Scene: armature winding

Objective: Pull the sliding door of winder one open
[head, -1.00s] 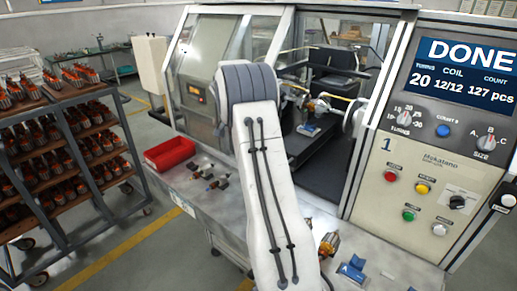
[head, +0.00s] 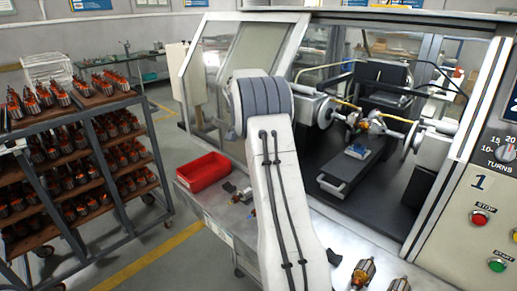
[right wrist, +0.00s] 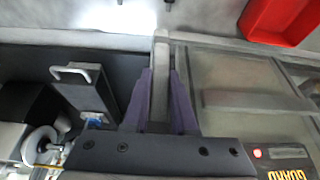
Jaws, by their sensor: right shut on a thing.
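Winder one stands in the middle and right of the head view, with a panel marked 1 (head: 478,182). Its sliding door (head: 213,72) has a grey frame and a clear pane and is at the left of the front. The winder's dark inside shows through an opening right of my arm. In the right wrist view my right gripper (right wrist: 161,75) has its purple fingers shut on an upright grey bar (right wrist: 161,50), which looks like the door's handle. The glazed panel (right wrist: 245,85) is right of the bar. My right arm hides the gripper in the head view. My left gripper is out of view.
Inside the winder an armature (head: 362,124) sits between white discs above a dark slide with a handle (head: 331,187). A red bin (head: 203,172) and loose parts lie on the front ledge. A rack of armatures (head: 85,165) stands at left, with an aisle between.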

